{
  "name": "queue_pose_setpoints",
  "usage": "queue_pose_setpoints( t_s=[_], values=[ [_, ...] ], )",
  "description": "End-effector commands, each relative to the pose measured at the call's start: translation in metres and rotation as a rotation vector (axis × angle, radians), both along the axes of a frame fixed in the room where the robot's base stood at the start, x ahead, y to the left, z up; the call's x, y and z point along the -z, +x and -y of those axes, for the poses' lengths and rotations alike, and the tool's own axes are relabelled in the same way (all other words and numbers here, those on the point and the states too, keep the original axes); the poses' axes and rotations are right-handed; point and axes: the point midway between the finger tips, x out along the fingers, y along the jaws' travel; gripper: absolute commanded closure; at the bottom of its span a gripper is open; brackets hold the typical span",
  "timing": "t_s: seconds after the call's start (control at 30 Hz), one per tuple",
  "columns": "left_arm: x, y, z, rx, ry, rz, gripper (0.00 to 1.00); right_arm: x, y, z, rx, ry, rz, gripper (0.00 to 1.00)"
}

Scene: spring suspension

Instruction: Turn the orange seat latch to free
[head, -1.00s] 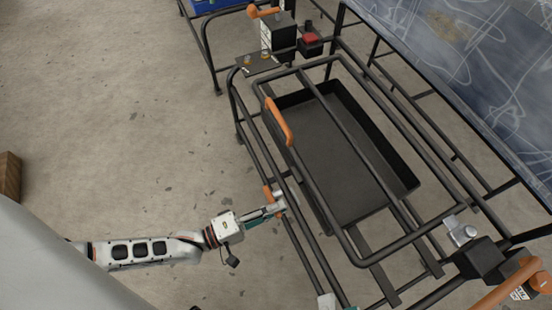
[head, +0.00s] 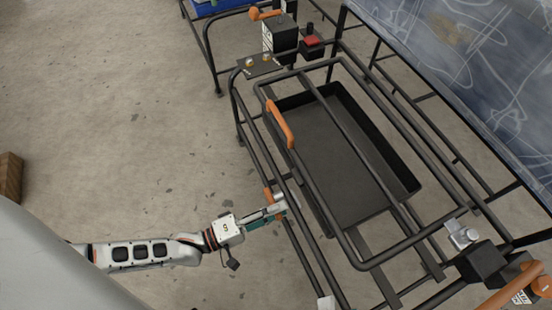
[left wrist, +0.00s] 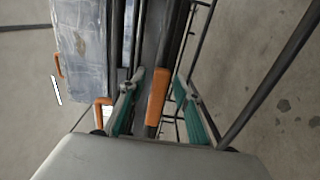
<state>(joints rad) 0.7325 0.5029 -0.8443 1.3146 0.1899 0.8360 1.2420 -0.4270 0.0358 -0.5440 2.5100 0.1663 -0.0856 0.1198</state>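A small orange latch (head: 268,197) sits on the left side rail of the black tube frame in the head view. My left gripper (head: 282,206) is at that rail, right beside the latch. In the left wrist view an orange bar (left wrist: 157,97) stands upright between the two teal-sided fingers of my left gripper (left wrist: 160,80). The fingers are apart, with a visible gap on each side of the bar, so it is open. Whether a finger touches the bar farther back cannot be seen. My right gripper does not show.
A longer orange handle (head: 281,124) is on the frame's upper rail. A black tray (head: 400,170) lies inside the frame. A black block (head: 482,262) with orange parts is at lower right. A scratched blue panel (head: 470,70) fills the upper right.

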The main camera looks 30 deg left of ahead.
Motion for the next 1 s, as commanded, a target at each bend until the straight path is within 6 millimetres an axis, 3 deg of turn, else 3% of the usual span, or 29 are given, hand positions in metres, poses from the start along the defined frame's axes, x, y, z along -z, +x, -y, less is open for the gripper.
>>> queue_pose_setpoints(
  t_s=[0.53,1.0],
  values=[
    [0.001,-0.054,-0.042,0.0,0.003,-0.002,0.68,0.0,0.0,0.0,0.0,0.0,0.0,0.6],
    [0.0,-0.059,-0.047,0.0,0.001,0.001,0.68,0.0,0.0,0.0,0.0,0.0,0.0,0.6]
  ],
)
